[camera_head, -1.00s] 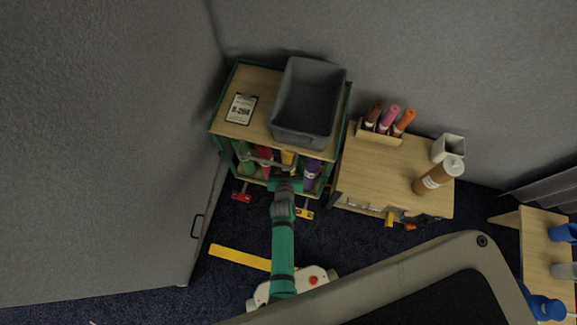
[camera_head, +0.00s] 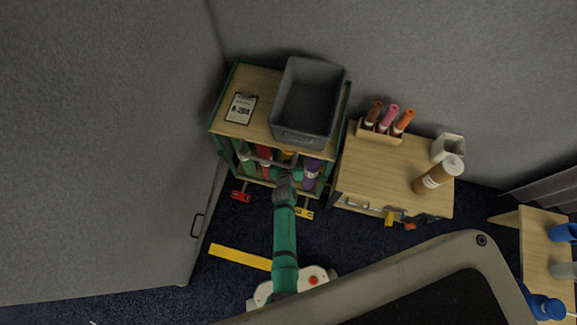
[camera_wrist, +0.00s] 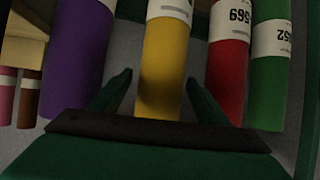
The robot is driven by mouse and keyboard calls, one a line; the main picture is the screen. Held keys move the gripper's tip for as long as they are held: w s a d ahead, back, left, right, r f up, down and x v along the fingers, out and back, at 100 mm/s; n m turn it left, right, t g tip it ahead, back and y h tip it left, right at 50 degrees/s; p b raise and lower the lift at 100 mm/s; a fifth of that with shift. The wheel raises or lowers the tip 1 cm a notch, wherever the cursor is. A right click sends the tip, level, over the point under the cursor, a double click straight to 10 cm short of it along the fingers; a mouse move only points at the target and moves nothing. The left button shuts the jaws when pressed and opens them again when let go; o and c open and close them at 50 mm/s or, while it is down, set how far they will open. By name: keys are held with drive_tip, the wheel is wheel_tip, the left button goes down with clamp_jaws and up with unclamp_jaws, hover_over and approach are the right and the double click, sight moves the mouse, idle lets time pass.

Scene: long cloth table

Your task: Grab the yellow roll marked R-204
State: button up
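The yellow roll (camera_wrist: 165,70) stands in the middle of the wrist view, with a white label band at its top edge that I cannot read. In the head view only a small part of the yellow roll (camera_head: 287,155) shows in the rack, mostly hidden by my arm. My gripper (camera_wrist: 160,82) is open, with one green finger on each side of the yellow roll. I cannot tell whether either finger touches it. In the head view my gripper (camera_head: 287,172) is at the rack's front.
A purple roll (camera_wrist: 75,60) stands left of the yellow one; red (camera_wrist: 228,80) and green (camera_wrist: 268,85) rolls stand right. The rack top (camera_head: 260,82) carries a grey bin (camera_head: 300,130) and a clipboard (camera_head: 240,108). A side table (camera_head: 375,175) stands to the right.

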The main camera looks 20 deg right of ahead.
clamp_jaws()
drive_tip(key=shift+w+r, duration=0.15)
drive_tip(key=shift+w, duration=0.05)
